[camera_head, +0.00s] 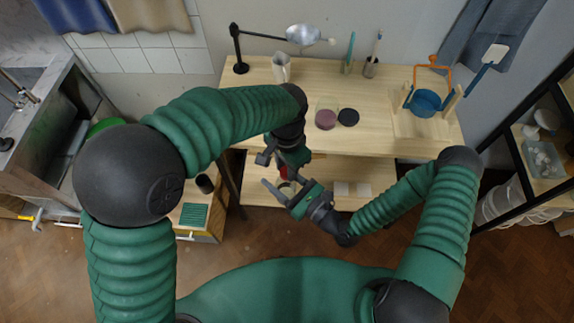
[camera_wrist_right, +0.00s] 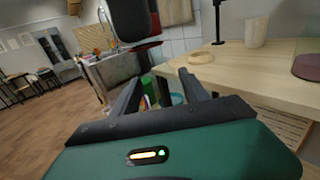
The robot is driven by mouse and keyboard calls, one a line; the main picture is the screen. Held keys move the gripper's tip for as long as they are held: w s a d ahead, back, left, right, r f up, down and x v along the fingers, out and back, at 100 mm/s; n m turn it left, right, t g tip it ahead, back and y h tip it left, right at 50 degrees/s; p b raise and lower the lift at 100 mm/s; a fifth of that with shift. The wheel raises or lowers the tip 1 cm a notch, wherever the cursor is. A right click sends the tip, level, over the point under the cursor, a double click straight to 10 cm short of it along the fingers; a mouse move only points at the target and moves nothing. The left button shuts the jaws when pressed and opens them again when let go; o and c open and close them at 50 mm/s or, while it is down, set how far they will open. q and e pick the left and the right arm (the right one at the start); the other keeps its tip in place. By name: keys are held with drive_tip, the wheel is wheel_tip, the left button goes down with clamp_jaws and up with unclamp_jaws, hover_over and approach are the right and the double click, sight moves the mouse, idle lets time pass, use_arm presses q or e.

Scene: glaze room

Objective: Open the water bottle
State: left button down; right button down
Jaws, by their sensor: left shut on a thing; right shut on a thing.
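The water bottle (camera_head: 286,187) is mostly hidden between my two grippers in the head view, in front of the workbench. Only a small clear part and a red part (camera_head: 284,172) above it show. My left gripper (camera_head: 285,164) comes down from above and is shut at the red top end. My right gripper (camera_head: 281,189) reaches in from the right, lower down, and is shut around the bottle's body. In the right wrist view my right gripper's fingers (camera_wrist_right: 160,88) stand either side of the bottle, which is hard to make out against the background.
The wooden workbench (camera_head: 292,120) stands just behind the grippers. A drawer cabinet (camera_head: 197,215) stands left, a black shelf rack (camera_head: 520,130) right.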

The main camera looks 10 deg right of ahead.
use_arm(q)
drive_tip(key=shift+n, duration=1.7)
drive_tip(key=c, duration=1.1)
unclamp_jaws()
wheel_tip(320, 180, up, 5)
drive_tip(key=shift+f, duration=0.1)
drive_tip(key=shift+c, duration=0.4)
wheel_tip(320, 180, up, 3)
drive_tip(key=m, duration=0.3)
drive_tip(key=shift+f+m, duration=0.2)
drive_tip(key=shift+m, duration=0.1)
wheel_tip(320, 180, down, 7)
drive_tip(key=shift+f, duration=0.2)
